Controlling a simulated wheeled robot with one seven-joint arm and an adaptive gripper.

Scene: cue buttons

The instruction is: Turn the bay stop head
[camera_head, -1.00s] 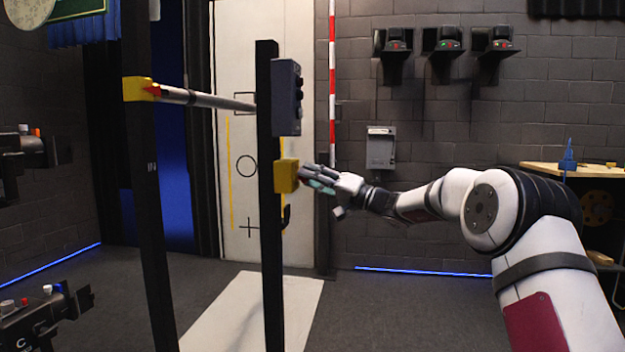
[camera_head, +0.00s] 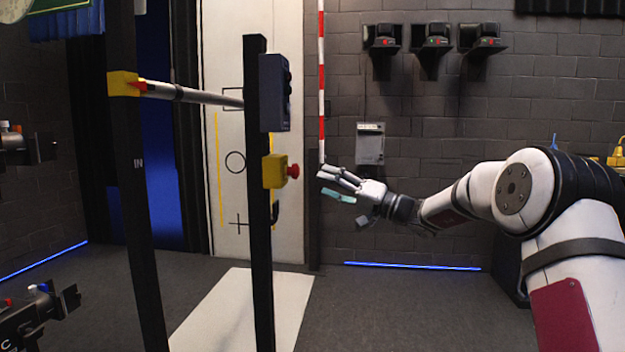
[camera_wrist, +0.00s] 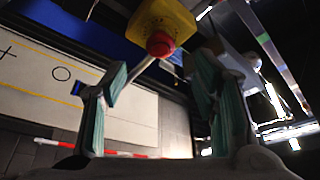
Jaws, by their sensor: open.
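A yellow stop box (camera_head: 275,171) with a red stop head (camera_head: 293,171) on its right side is fixed to a black post. My gripper (camera_head: 338,182) is open and empty, to the right of the red head with a gap between them. In the wrist view the red head (camera_wrist: 161,45) and yellow box (camera_wrist: 164,18) lie ahead at the top, beyond and between the open fingers (camera_wrist: 158,90) of my gripper. A second yellow box (camera_head: 124,84) with a red head (camera_head: 142,86) is on the left post.
A dark grey control box (camera_head: 272,92) is mounted on the same black post (camera_head: 259,230), above the yellow box. A bar (camera_head: 195,95) spans the two posts. A red-and-white pole (camera_head: 322,100) stands behind the gripper. A white mat (camera_head: 225,315) lies on the floor.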

